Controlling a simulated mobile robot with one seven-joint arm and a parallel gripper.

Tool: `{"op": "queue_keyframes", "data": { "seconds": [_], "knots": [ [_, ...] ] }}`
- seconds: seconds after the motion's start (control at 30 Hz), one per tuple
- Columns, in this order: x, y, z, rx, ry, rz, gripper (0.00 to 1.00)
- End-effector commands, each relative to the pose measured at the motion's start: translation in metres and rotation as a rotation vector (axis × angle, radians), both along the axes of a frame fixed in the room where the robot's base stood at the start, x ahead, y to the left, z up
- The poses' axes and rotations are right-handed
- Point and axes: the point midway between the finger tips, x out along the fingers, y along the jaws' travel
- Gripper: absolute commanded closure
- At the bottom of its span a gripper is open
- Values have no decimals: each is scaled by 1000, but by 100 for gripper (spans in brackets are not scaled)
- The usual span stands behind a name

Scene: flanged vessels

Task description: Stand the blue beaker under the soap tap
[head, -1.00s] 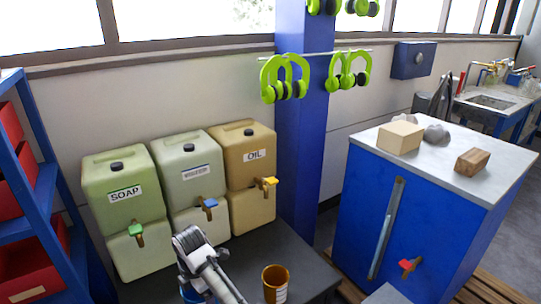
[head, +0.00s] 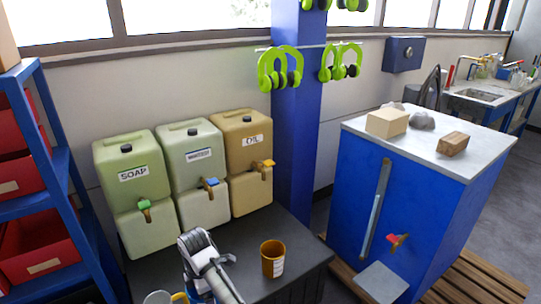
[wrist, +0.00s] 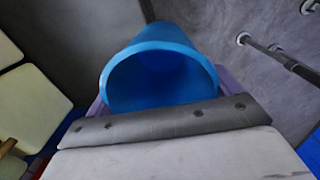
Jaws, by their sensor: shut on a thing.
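The blue beaker (wrist: 160,75) fills the middle of the wrist view, its open rim towards the camera. My gripper (wrist: 162,98) is shut on it; purplish finger edges show on both sides. In the head view my arm covers most of the gripper, and the beaker cannot be made out clearly. The soap container (head: 128,178) is the green one at the left of the row, labelled SOAP. Its soap tap (head: 144,207) has a green handle and sticks out from the front. My arm is in front and to the right of that tap in the picture.
A whitish container (head: 195,170) with a blue tap and a tan OIL container (head: 246,160) with a yellow tap stand alongside. An orange-brown cup (head: 272,258) stands on the dark table (head: 300,245). A pale vessel (head: 158,297) shows at the bottom edge. Blue shelving (head: 55,170) stands left.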

Motion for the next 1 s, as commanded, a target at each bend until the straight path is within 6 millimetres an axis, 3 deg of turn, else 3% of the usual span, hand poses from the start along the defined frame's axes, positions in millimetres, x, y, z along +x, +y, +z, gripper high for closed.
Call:
{"op": "queue_keyframes", "data": {
  "seconds": [0.17, 0.37, 0.7, 0.83, 1.0],
  "knots": [
    [4, -25, -42, 1, 5, -336, 41],
    [2, -70, -105, 0, 8, -865, 41],
    [-31, -156, -214, -3, 6, -1751, 41],
    [-45, -177, -239, -1, 3, -1960, 41],
    [-54, -189, -251, 1, 0, -2082, 41]
  ]
}}
